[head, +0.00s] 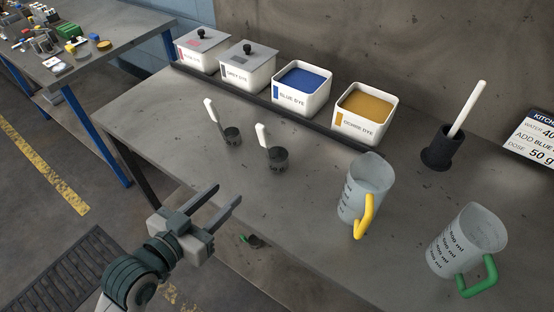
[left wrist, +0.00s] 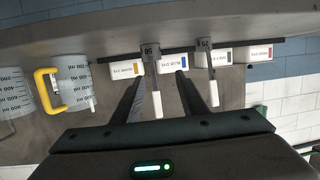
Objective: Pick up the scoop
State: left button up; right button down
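Two dark scoops with white handles stand on the grey table: a left one (head: 232,135) and a right one (head: 278,158) nearer the yellow-handled jug. In the left wrist view, the scoop marked 50 (left wrist: 151,53) appears between my finger lines, its white handle toward me. The scoop marked 25 (left wrist: 205,44) is to its right, outside the fingers. My left gripper (head: 226,193) is open and empty near the table's front edge, short of both scoops; its spread fingers also show in the left wrist view (left wrist: 160,76). My right gripper is not in view.
Behind the scoops stand open blue dye (head: 303,103) and ochre dye (head: 348,131) bins and two lidded bins. A yellow-handled jug (head: 362,190), a green-handled jug (head: 452,240) and a dark holder with a white rod (head: 436,157) stand right. Table left of the scoops is clear.

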aim_at(260, 137)
pick_arm(q)
notch_tip(260, 137, up, 8)
jog(key=w+d+m+t+h, duration=0.1)
jog(key=d+h, duration=0.1)
jog(key=shift+w+f+t+h, duration=0.15)
jog(key=shift+f+t+h, duration=0.05)
jog(key=shift+t+h, duration=0.2)
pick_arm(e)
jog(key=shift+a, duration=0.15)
